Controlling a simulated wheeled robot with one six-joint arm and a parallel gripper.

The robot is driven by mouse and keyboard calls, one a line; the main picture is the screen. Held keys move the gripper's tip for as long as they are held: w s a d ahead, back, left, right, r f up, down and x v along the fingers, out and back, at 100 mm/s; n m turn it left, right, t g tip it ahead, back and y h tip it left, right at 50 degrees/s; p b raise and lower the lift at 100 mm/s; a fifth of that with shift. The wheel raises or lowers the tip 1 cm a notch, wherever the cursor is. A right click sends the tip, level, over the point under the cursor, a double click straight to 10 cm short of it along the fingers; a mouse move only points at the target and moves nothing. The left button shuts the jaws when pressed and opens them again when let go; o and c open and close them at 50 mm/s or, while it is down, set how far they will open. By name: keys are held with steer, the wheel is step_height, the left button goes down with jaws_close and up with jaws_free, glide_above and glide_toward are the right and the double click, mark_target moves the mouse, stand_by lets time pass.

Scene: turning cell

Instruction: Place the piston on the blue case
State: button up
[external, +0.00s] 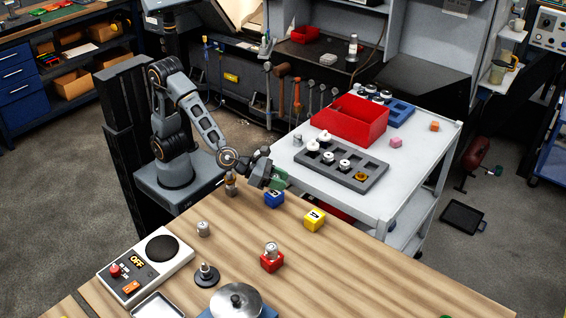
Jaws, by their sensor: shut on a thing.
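The blue case (274,199) stands on the wooden table near its far edge, with a pale label. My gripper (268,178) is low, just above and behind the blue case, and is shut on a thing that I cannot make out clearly. A green piece (279,179) shows right at the gripper's tip; I cannot tell whether it is held. A grey metal piston (203,229) stands on the table left of the blue case. A similar metal part (272,249) sits on the red case (271,263). Another small upright part (230,186) stands under my wrist.
A yellow case (314,220) stands right of the blue one. A control box (146,264), a dark stand (207,276) and a round metal pot (237,300) fill the near left. A white cart (415,165) stands behind. The table's right side is mostly clear.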

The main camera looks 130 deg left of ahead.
steer(key=shift+f, duration=1.3)
steer(key=shift+f+b, duration=0.2)
steer(key=shift+b, duration=0.25)
steer(key=o, duration=1)
steer(key=shift+c, duration=0.2)
steer(key=shift+r, duration=0.1)
